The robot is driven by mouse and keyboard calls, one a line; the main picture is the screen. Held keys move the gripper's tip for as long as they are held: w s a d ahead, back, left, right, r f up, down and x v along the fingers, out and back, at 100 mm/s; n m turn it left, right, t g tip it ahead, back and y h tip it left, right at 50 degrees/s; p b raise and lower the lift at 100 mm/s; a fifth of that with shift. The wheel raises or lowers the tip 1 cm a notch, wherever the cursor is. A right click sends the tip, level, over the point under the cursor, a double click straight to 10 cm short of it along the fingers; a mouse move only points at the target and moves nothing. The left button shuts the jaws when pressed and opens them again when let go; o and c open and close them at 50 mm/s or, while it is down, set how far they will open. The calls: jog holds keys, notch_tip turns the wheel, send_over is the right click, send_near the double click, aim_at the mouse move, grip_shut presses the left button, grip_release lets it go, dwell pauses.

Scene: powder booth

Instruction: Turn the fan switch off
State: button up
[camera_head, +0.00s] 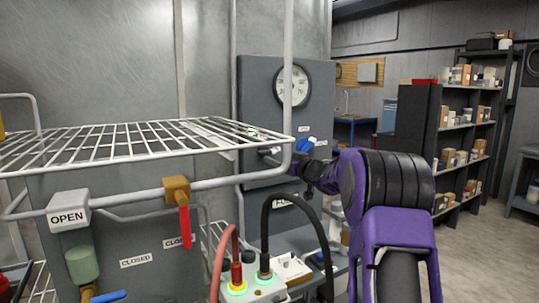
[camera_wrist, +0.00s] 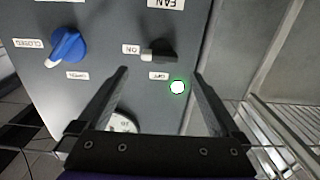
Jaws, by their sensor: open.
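The fan switch (camera_wrist: 163,51) is a small dark knob on a grey panel (camera_wrist: 105,20) in the wrist view. Its pale tip points left, toward the ON label (camera_wrist: 131,49). The OFF label (camera_wrist: 159,76) sits just below it, and a FAN label (camera_wrist: 165,3) above it. My gripper (camera_wrist: 160,71) is open and empty. Its two fingers point at the panel, on either side of the switch in the picture, and do not appear to touch it. In the head view my gripper (camera_head: 310,180) is in front of the panel; the fan switch cannot be made out there.
A blue knob (camera_wrist: 68,47) is left of the switch, and a green-ringed lamp (camera_wrist: 177,87) below it. In the head view a wire rack (camera_head: 120,145), a red-handled valve (camera_head: 178,190) and hoses (camera_head: 266,235) stand left of my arm. Shelves (camera_head: 465,125) stand at right.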

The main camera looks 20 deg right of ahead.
aim_at(269, 153)
jog(key=w, duration=0.2)
jog(key=w+a, duration=0.1)
jog(key=w, duration=0.2)
jog(key=w+p, duration=0.1)
jog(key=w, duration=0.2)
jog(key=shift+a, duration=0.25)
jog(key=shift+c, duration=0.3)
jog(key=c, duration=1.2)
